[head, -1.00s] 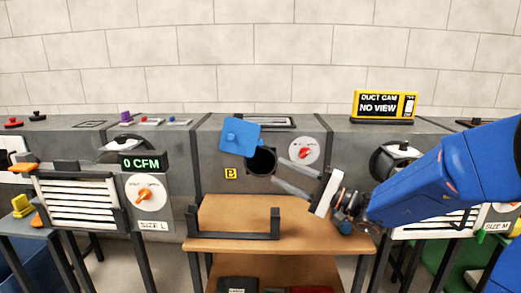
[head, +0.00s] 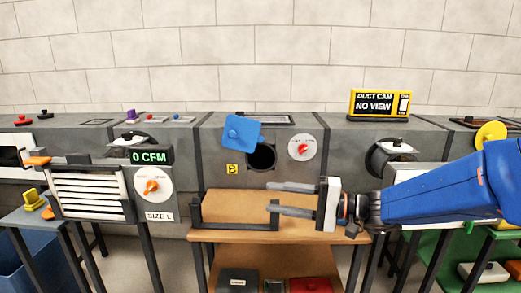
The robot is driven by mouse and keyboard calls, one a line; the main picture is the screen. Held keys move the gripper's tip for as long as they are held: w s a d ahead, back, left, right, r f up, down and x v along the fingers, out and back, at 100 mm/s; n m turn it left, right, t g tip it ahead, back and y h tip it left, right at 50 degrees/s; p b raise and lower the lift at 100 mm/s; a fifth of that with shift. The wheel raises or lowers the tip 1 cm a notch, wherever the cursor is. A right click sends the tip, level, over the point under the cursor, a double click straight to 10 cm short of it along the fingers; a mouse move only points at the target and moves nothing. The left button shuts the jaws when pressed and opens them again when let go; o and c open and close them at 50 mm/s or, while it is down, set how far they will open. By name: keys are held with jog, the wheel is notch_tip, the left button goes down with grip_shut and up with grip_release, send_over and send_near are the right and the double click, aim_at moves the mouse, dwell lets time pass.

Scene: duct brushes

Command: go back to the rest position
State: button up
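My gripper (head: 268,199) is in front of the middle duct section, above the wooden table (head: 235,235). Its two grey fingers point left, stand apart and hold nothing. My blue arm comes in from the right. Behind the gripper, the round black duct opening (head: 262,157) shows with a blue square cover (head: 242,131) tilted beside its upper left. No brush shows in the gripper.
A dark bracket rack (head: 236,226) stands on the table. A louvred unit with a dial (head: 152,187) and a "0 CFM" display (head: 151,156) is at left. The yellow "NO VIEW" display (head: 380,104) stands on the duct. Bins (head: 238,281) sit on the lower shelf.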

jog(key=s+d+f+n+g+h, duration=0.25)
jog(key=s+f+h, duration=0.2)
jog(key=s, duration=0.35)
jog(key=s+d+f+n+g+h, duration=0.1)
jog(key=s+d+f+h, duration=0.3)
jog(key=s+f, duration=0.3)
jog(key=s+d+t+h, duration=0.2)
jog(key=d+h, duration=0.2)
jog(key=d, duration=0.5)
jog(key=s+d+f+t+h, duration=0.1)
jog(key=s+d+t+h, duration=0.1)
jog(key=d+h, duration=0.3)
jog(key=s+d, duration=0.1)
jog(key=d, duration=0.2)
jog(key=shift+s+d+f, duration=0.2)
jog(key=shift+s+d, duration=0.1)
jog(key=shift+d, duration=0.05)
